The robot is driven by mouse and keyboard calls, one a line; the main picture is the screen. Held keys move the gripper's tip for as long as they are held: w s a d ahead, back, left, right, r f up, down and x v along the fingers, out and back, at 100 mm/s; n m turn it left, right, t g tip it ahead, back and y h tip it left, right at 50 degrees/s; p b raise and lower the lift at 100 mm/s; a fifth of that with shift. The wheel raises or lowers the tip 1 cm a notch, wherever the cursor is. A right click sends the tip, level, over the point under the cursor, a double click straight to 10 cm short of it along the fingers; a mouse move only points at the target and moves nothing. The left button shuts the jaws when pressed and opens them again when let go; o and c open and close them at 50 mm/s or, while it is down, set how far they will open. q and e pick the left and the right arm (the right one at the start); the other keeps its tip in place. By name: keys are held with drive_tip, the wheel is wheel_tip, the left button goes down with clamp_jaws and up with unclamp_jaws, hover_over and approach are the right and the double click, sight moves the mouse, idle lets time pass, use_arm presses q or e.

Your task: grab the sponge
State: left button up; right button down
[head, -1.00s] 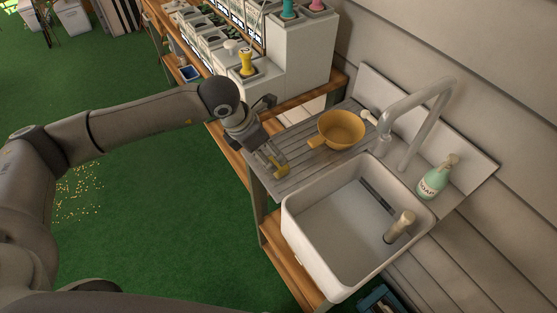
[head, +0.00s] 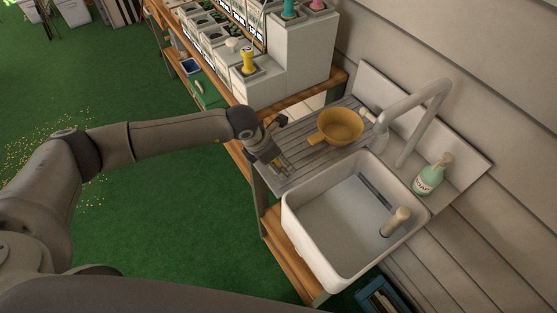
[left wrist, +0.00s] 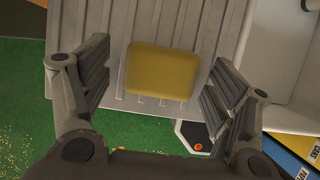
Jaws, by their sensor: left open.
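The yellow sponge (left wrist: 161,72) lies on the grey slatted drainboard, near its edge, in the left wrist view. In the head view only a bit of yellow shows by my gripper, which mostly hides the sponge. My left gripper (head: 277,168) is over the left end of the drainboard. In the left wrist view its two open fingers (left wrist: 156,82) stand on either side of the sponge, with a gap on each side. My right gripper is not in view.
A yellow pan (head: 341,127) sits on the drainboard (head: 297,150) just right of my gripper. The white sink (head: 340,222), tall faucet (head: 418,105) and green soap bottle (head: 429,178) are further right. White boxes (head: 300,52) stand behind on a wooden bench.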

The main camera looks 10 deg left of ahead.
use_arm(q)
drive_tip(key=c, duration=0.9)
